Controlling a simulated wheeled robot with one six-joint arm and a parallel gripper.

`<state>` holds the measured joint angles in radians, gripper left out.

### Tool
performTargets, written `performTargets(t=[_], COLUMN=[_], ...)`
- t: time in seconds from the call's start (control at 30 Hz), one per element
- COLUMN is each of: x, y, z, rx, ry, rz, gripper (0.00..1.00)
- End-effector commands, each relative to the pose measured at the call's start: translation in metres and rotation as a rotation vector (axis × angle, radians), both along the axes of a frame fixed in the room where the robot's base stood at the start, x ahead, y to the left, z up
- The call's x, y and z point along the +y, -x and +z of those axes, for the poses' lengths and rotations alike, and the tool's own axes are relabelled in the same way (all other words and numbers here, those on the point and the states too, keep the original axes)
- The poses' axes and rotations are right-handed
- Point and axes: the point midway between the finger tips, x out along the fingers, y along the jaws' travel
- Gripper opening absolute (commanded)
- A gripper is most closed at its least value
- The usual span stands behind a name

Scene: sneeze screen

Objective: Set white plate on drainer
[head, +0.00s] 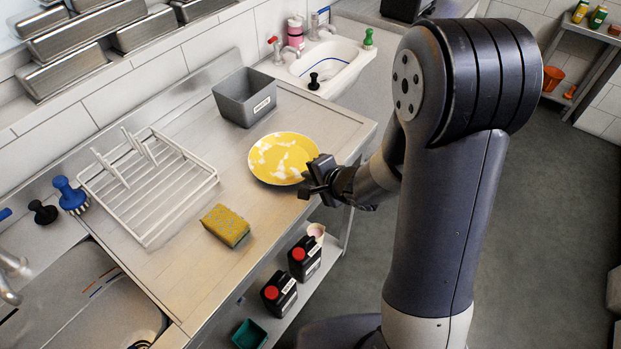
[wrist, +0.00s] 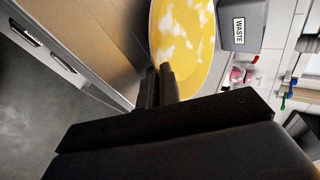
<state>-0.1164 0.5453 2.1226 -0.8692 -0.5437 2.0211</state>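The plate (head: 284,158) is yellow with white patches, not plain white. It is over the right part of the counter, near the front edge; I cannot tell whether it rests there or is slightly lifted. My gripper (head: 304,180) is at its right rim. In the wrist view, the two fingers (wrist: 160,72) are close together with the rim of the plate (wrist: 190,40) between them, so the gripper looks shut on it. The drainer (head: 150,185), a white wire rack with upright prongs, stands empty on the left part of the counter.
A yellow sponge (head: 226,226) lies between drainer and plate, near the front edge. A grey waste bin (head: 246,97) stands behind the plate. Blue (head: 70,195) and black (head: 43,211) brushes are left of the drainer. Black bottles (head: 304,259) stand on the shelf below.

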Motion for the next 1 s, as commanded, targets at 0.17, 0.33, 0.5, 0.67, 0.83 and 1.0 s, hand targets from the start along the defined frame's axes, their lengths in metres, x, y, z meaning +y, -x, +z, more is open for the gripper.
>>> performTargets(t=[0.17,0.33,0.5,0.67,0.83,1.0], x=[0.000,0.000,0.000,-0.001,-0.014,-0.032], y=[0.000,0.000,0.000,0.001,0.017,0.041], z=[0.000,-0.002,-0.002,0.004,0.021,0.046], rx=[-0.001,0.000,0.000,0.000,-0.002,-0.003], ry=[-0.001,0.000,0.000,0.001,0.001,0.000], rz=[0.000,0.000,0.000,0.001,-0.002,-0.004], gripper=[0.00,0.11,0.12,0.12,0.12,0.12])
